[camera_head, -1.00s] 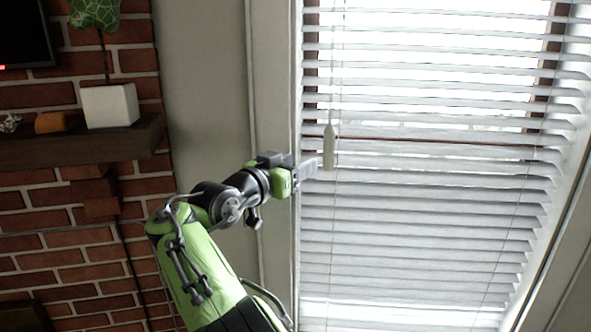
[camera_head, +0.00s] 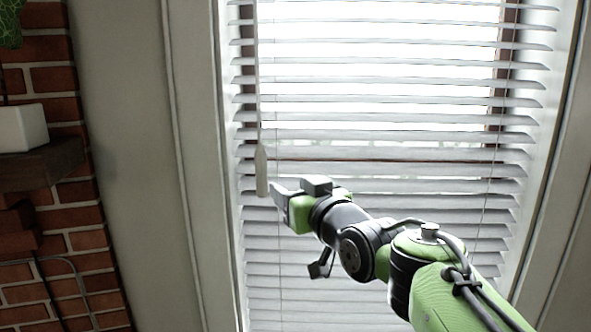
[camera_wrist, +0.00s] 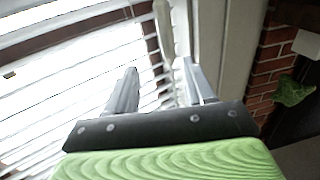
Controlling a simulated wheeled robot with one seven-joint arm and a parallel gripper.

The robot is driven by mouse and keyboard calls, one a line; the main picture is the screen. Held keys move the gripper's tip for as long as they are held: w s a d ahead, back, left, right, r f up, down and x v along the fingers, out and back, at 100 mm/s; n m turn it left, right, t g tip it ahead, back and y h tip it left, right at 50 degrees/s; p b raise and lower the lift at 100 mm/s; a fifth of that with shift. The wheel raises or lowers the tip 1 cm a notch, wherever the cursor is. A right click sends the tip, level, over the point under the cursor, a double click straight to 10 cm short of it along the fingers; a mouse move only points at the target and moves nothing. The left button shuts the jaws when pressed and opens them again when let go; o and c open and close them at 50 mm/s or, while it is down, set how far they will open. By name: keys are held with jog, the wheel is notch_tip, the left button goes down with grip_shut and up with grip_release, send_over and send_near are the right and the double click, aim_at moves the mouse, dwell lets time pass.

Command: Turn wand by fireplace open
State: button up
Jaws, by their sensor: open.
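The wand (camera_head: 261,172) hangs on a thin cord at the left side of the window blinds (camera_head: 390,145). It is a pale, slim handle and hangs upright. My gripper (camera_head: 277,190) is just to the right of the wand's lower end in the head view, with its fingers pointing left toward it. In the wrist view the wand (camera_wrist: 165,35) shows beyond and between the two spread fingers of my gripper (camera_wrist: 160,80). The fingers are apart and hold nothing. I cannot tell whether a fingertip touches the wand.
The white window frame (camera_head: 205,170) stands left of the blinds. Further left are the brick fireplace wall (camera_head: 75,215) and a dark mantel shelf (camera_head: 45,168) with a white pot (camera_head: 22,128). The blind slats lie close behind my gripper.

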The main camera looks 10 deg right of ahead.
aim_at(262, 171)
jog(key=p+x, duration=0.2)
jog(key=x, duration=0.3)
jog(key=a+p+x, duration=0.1)
jog(key=p+x, duration=0.1)
jog(key=x, duration=0.3)
jog(key=p+x, duration=0.2)
jog(key=x, duration=0.3)
jog(key=shift+s+a+r, duration=0.1)
jog(key=shift+a+r, duration=0.05)
jog(key=shift+a, duration=0.05)
jog(key=shift+w, duration=0.45)
jog(key=shift+s, duration=0.1)
